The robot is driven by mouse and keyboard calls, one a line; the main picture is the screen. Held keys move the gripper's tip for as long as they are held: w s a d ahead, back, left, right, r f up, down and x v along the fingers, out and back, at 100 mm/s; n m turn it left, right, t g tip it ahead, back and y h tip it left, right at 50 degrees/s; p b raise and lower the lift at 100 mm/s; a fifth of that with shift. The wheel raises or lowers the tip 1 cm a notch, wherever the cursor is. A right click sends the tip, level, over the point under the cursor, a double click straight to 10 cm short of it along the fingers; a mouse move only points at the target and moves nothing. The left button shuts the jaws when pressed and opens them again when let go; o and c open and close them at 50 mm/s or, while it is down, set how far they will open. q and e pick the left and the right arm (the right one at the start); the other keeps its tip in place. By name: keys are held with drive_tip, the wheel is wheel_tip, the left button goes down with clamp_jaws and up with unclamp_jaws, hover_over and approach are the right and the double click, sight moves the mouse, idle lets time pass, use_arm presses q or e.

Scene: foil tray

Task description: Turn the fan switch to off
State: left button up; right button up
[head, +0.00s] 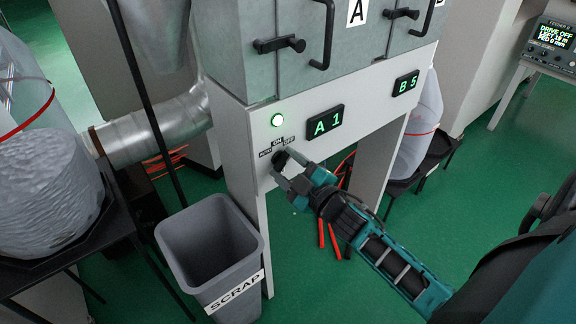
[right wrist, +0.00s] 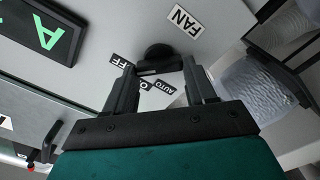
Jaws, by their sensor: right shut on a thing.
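My right gripper (head: 288,168) is at the switch. In the right wrist view the dark knob (right wrist: 160,57) sits between the two fingertips, and the gripper (right wrist: 158,73) is shut on it. Small labels for off, on and auto surround the knob, and a FAN label (right wrist: 186,20) is beside it. The fingers partly cover the labels, and I cannot tell which label the knob points to. My left gripper is not in view.
Lit displays A1 (head: 324,122) and B5 (head: 406,82) are right of the switch. A grey scrap bin (head: 205,240) stands below left. A metal duct (head: 160,125) runs behind it. Black door handles (head: 280,44) project above the panel.

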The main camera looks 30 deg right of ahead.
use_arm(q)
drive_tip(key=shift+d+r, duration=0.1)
use_arm(e)
drive_tip(key=o, duration=1)
drive_tip(key=shift+o, duration=0.2)
drive_tip(key=shift+s, duration=0.6)
use_arm(q)
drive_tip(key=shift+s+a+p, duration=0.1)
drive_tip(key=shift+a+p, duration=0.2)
drive_tip(key=shift+p, duration=0.1)
use_arm(e)
drive_tip(key=s+d, duration=0.1)
drive_tip(key=s, duration=1)
drive_tip(key=shift+s, duration=0.35)
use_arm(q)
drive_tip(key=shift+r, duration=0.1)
